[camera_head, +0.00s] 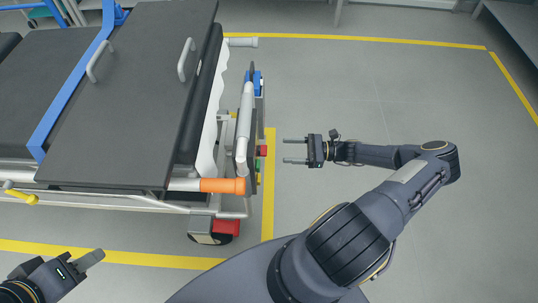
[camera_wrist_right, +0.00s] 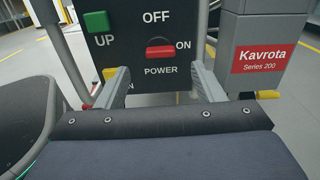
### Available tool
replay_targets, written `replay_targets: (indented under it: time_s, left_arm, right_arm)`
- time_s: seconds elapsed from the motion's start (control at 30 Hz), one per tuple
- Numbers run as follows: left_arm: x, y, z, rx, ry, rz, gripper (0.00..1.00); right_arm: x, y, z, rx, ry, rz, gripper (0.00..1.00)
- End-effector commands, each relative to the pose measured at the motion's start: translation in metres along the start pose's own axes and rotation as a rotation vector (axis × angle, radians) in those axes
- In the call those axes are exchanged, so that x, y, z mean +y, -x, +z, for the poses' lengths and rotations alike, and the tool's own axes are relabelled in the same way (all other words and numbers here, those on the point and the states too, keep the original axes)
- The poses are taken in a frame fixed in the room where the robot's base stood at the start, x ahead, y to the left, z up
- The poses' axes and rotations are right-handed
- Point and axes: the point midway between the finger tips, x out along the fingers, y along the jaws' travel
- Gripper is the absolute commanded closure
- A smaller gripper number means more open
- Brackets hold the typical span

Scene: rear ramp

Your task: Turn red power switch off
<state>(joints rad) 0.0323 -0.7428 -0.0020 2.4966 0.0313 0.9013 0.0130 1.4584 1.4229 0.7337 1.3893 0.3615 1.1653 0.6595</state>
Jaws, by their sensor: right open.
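The red power switch (camera_wrist_right: 160,52) sits on a dark control panel (camera_wrist_right: 140,18) in the right wrist view. Its bar lies level, with "ON" to its right, "OFF" above and "POWER" below. In the head view, a small red part (camera_head: 262,150) shows on the panel at the bed's end. My right gripper (camera_head: 284,150) is open and empty, pointing at the panel from the right with a gap between. In the wrist view its fingers (camera_wrist_right: 160,70) stand on either side below the switch. My left gripper (camera_head: 92,257) is at the lower left, away from the panel; its finger gap cannot be made out.
A green "UP" button (camera_wrist_right: 96,21) is left of the switch. A yellow button (camera_wrist_right: 110,73) below it is partly hidden by a finger. A grey box labelled Kavrota (camera_wrist_right: 264,55) stands at right. The bed (camera_head: 130,90) fills the left; floor (camera_head: 330,90) at right is clear.

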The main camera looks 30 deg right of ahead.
Motion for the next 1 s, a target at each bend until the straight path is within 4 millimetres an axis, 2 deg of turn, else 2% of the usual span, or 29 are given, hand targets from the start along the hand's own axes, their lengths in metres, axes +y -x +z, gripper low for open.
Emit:
replay_targets:
  time_s: [0.5, 0.63, 0.87, 1.0]
  left_arm:
    - [-0.004, -0.009, 0.005, 0.000, 0.000, 0.000, 0.64]
    - [-0.005, -0.010, 0.005, 0.000, 0.000, 0.000, 0.64]
    - [-0.004, -0.010, 0.005, 0.000, 0.000, 0.000, 0.64]
    - [-0.004, -0.010, 0.005, 0.000, 0.000, 0.000, 0.64]
  right_arm:
    - [0.000, -0.069, -0.002, -0.007, -0.005, -0.005, 0.38]
    - [0.000, -0.076, -0.001, -0.006, -0.005, -0.004, 0.38]
    - [0.000, -0.077, -0.001, -0.005, -0.004, -0.005, 0.38]
    - [0.000, -0.076, -0.001, -0.005, -0.004, -0.005, 0.54]
